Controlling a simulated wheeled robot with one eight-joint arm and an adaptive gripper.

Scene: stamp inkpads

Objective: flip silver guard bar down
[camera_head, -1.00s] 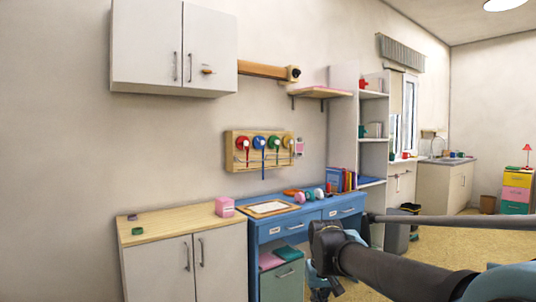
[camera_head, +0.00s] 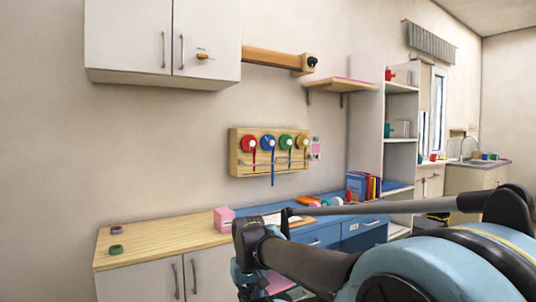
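A wooden wall rack (camera_head: 236,153) carries a row of red, blue, green and yellow reels with coloured strips hanging down. A thin grey bar (camera_head: 282,163) runs across the rack's lower front, crossing the strips. It is small, and I cannot tell for sure whether this is the silver guard bar, or whether it is up or down. My arm reaches in from the lower right, below and in front of the rack and apart from it. No gripper fingers can be made out; the arm's lower part runs off the bottom edge.
A wooden-topped cabinet (camera_head: 160,238) holds a pink box (camera_head: 223,217) and small green and purple blocks. A blue desk (camera_head: 318,236) stands beside it, partly behind my arm. A white wall cabinet (camera_head: 150,35) and a wooden beam (camera_head: 270,59) are above.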

